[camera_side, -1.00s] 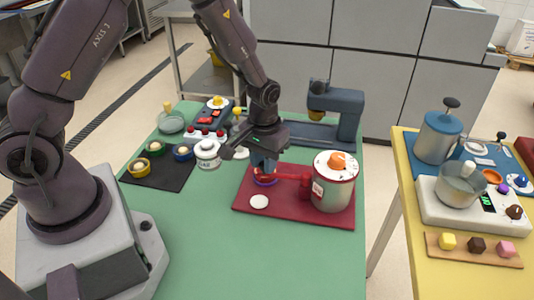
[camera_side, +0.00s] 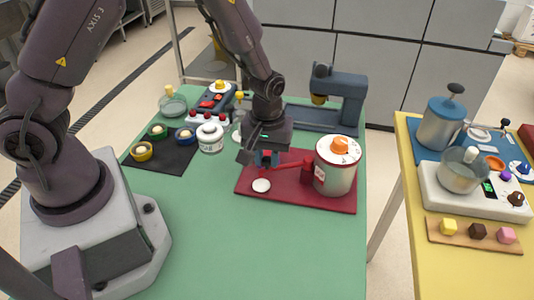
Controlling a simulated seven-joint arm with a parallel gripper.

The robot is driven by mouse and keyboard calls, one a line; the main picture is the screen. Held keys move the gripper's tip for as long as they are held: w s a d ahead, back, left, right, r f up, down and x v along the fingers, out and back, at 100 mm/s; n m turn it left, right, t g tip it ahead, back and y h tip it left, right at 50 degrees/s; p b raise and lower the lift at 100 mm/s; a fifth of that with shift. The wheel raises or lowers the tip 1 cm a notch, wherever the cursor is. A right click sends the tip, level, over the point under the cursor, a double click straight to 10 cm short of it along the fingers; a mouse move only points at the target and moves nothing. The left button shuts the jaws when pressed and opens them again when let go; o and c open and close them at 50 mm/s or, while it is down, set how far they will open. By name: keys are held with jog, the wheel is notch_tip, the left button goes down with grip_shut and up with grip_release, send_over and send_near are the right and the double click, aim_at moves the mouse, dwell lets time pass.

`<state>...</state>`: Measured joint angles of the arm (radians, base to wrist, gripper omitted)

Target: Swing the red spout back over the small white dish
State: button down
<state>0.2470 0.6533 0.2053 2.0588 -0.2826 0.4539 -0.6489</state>
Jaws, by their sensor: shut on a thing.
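The red spout (camera_side: 292,165) reaches left from a white canister (camera_side: 335,178) with an orange knob, which stands on a dark red mat (camera_side: 300,200). My gripper (camera_side: 266,160) is shut on the spout's outer end, and its jaws partly hide that end. The small white dish (camera_side: 261,185) lies on the mat's left part, in front of the spout's end. In this view the spout's end is behind the dish, not over it. A blue part shows between the jaws; I cannot tell what it belongs to.
A black mat (camera_side: 160,155) with several small round pots lies farther left. A blue-grey machine (camera_side: 345,98) stands behind the canister. The green table (camera_side: 240,245) is clear in front.

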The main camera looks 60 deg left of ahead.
jog(key=shift+s+d, duration=0.1)
jog(key=shift+s, duration=0.05)
jog(key=c, duration=0.9)
grip_release()
jog(key=shift+c, duration=0.2)
notch_tip(320, 180, up, 13)
